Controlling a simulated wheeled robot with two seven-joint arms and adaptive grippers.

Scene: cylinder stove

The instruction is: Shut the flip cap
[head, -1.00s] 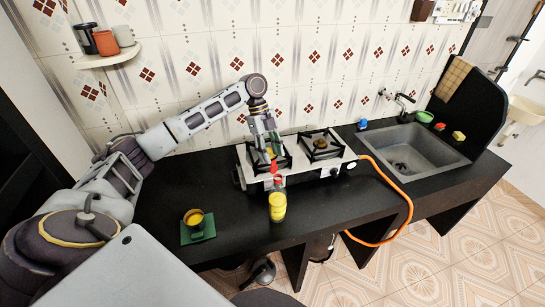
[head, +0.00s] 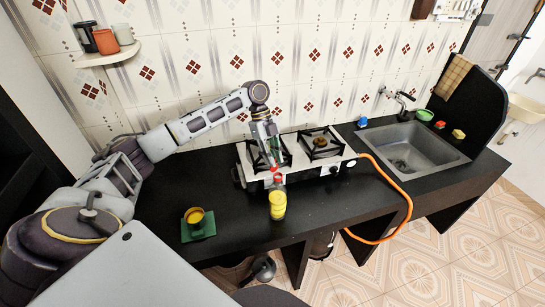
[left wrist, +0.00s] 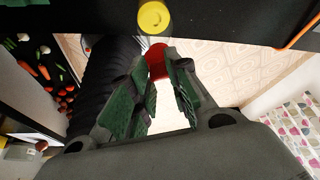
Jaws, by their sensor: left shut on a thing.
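A yellow bottle (head: 277,208) stands upright near the front edge of the black counter, in front of the stove. Its round yellow top also shows in the left wrist view (left wrist: 154,17). A red flip cap (head: 278,180) shows just above and behind the yellow body. In the left wrist view the red cap (left wrist: 156,60) lies between the fingertips, partly hidden by them. My left gripper (head: 273,160) reaches down over the stove front and is shut on the red cap. Whether the cap touches the bottle top cannot be told. My right gripper is not in view.
A two-burner stove (head: 243,165) is behind the bottle. A cup with yellow contents (head: 195,216) stands on a green saucer (head: 207,230) to the left. An orange hose (head: 405,195) runs down at the right, before the sink (head: 445,142). The counter between cup and bottle is clear.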

